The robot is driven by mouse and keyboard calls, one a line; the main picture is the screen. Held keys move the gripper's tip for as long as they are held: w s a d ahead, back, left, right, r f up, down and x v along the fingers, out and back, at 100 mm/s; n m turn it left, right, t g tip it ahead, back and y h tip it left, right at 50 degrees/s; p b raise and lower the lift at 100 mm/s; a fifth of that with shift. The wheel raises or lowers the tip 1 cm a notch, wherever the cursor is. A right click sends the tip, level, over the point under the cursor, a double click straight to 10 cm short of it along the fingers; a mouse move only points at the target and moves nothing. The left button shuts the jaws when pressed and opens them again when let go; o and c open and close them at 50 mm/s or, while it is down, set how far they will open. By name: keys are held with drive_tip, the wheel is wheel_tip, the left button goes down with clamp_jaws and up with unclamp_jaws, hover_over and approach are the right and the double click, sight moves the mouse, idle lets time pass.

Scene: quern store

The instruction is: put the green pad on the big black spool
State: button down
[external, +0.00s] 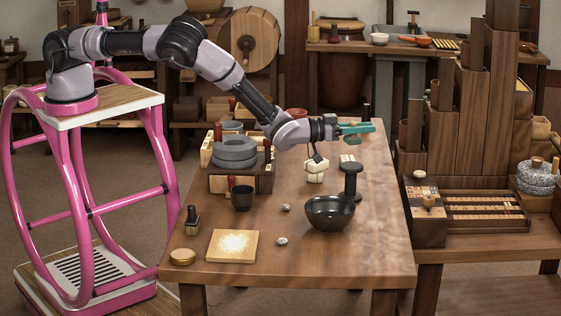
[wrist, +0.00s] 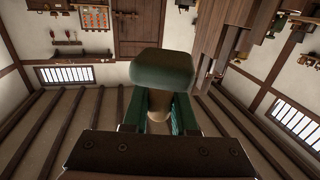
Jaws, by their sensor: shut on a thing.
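The green pad (wrist: 162,68) is a dark green rounded block on a beige stem in the wrist view. My gripper (wrist: 161,108) is shut on it, with the stem between its green fingers. In the external view my gripper (external: 355,129) points right, held level above the table's far right part; pad and fingers are hard to tell apart there. The big black spool (external: 351,182) stands upright on the table, below my gripper in the picture and apart from it. Small pale pieces show at its top; I cannot tell whether they rest on it or lie behind.
A black bowl (external: 330,212) sits in front of the spool, and stacked cream blocks (external: 316,170) stand left of it. Grey stone rings (external: 235,152), a dark cup (external: 242,198) and a pale board (external: 232,245) are further left. The table's (external: 370,255) front right is clear.

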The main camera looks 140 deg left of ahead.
drive_tip(key=shift+f, duration=3.2)
drive_tip(key=c, duration=0.7)
unclamp_jaws()
drive_tip(key=shift+f, duration=0.15)
